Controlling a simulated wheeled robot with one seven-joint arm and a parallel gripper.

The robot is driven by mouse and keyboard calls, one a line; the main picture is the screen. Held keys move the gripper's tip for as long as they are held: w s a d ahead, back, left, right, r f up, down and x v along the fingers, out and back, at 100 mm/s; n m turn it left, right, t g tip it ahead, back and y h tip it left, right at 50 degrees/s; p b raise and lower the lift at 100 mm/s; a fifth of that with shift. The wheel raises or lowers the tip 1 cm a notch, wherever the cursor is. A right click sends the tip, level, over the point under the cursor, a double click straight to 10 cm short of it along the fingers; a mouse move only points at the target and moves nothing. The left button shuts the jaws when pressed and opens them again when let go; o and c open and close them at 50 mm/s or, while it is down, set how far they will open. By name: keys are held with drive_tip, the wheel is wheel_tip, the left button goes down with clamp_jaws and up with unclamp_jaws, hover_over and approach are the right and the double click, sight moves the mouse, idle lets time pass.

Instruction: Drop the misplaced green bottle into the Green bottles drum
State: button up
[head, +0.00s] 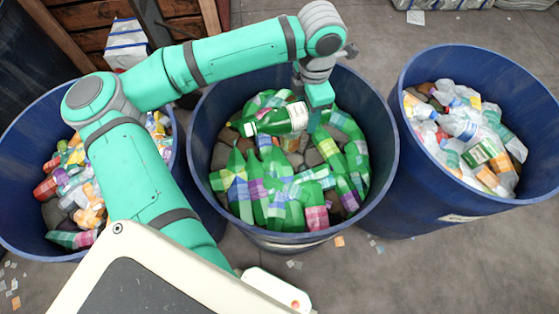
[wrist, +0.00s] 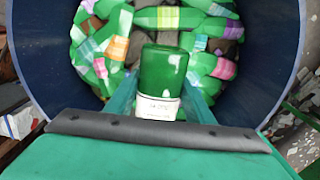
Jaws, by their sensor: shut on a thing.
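My gripper (head: 317,108) is shut on a green bottle (head: 279,119) with a white label. The bottle lies roughly level, its neck toward the left in the head view. In the wrist view the bottle (wrist: 163,80) stands out between the fingers, with its label close to the gripper. Bottle and gripper are over the opening of the middle blue drum (head: 388,155), which holds many green bottles (head: 262,185). The drum's wall (wrist: 262,75) curves around them in the wrist view. The gap between the held bottle and the pile is hard to judge.
A blue drum (head: 402,90) at the right holds clear bottles, with a green-labelled one (head: 480,152) among them. A blue drum (head: 14,140) at the left holds mixed coloured pieces, partly behind my arm. A white bundle (head: 126,44) stands behind. Scraps lie on the grey floor.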

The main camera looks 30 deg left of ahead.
wheel_tip(320, 180, down, 3)
drive_tip(key=shift+w+d+f, duration=0.1)
drive_tip(key=shift+f, duration=0.9)
drive_tip(key=o, duration=1.1)
wheel_tip(320, 180, up, 11)
drive_tip(key=shift+f, duration=0.1)
